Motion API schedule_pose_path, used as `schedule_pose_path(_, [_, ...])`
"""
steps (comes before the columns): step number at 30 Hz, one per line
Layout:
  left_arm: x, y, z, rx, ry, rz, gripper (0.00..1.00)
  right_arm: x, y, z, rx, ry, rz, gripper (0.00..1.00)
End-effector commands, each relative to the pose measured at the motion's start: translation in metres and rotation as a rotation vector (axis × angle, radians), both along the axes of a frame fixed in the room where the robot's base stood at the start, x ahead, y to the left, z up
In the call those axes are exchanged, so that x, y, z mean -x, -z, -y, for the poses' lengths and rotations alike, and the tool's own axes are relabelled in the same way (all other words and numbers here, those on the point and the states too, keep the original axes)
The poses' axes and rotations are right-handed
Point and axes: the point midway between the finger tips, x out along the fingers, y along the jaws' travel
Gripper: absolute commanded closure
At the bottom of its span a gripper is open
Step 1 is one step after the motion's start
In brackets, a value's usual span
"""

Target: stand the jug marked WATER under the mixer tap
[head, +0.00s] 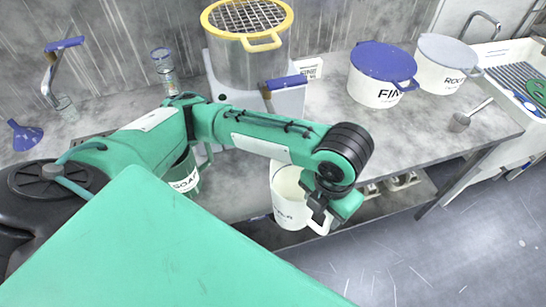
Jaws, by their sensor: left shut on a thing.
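A white jug (284,207) hangs in front of the counter's front edge. Its dark lettering is partly hidden; only an end like "R" shows, so I cannot read the full word. My left gripper (322,213) is shut on its handle side, and the jug looks nearly upright. A steel vessel (232,62) with a yellow rim and mesh top stands on a white stand at the back. A blue lever (286,82) shows at its front, with the tap below it largely hidden by my arm. My right gripper is out of view.
A green jug marked SOAP (185,184) is partly behind my arm. A blue-lidded bucket (374,88) and a grey-lidded bucket (440,72) stand right. Another blue-levered tap (52,70), a blue funnel (24,136) and glassware (163,66) are left. Counter (400,130) is clear before the buckets.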

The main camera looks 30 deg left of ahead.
Motion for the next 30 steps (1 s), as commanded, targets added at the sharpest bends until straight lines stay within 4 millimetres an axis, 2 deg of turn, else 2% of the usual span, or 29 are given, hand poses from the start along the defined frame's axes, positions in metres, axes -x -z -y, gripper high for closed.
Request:
schedule_pose_path(5, [-0.005,0.0,-0.006,-0.004,0.054,0.001,0.95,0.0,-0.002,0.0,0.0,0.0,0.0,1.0])
schedule_pose_path(8, [-0.017,-0.001,-0.022,-0.005,0.052,0.0,0.95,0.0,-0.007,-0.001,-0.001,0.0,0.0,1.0])
schedule_pose_path(21, [-0.093,-0.002,-0.111,-0.005,0.05,0.0,0.95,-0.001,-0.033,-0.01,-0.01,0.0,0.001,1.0])
schedule_pose_path(25, [-0.108,-0.001,-0.128,-0.003,0.053,0.0,0.95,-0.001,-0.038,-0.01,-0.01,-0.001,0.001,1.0])
schedule_pose_path(30, [-0.115,0.001,-0.136,-0.002,0.057,0.001,0.95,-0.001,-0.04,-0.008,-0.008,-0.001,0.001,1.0])
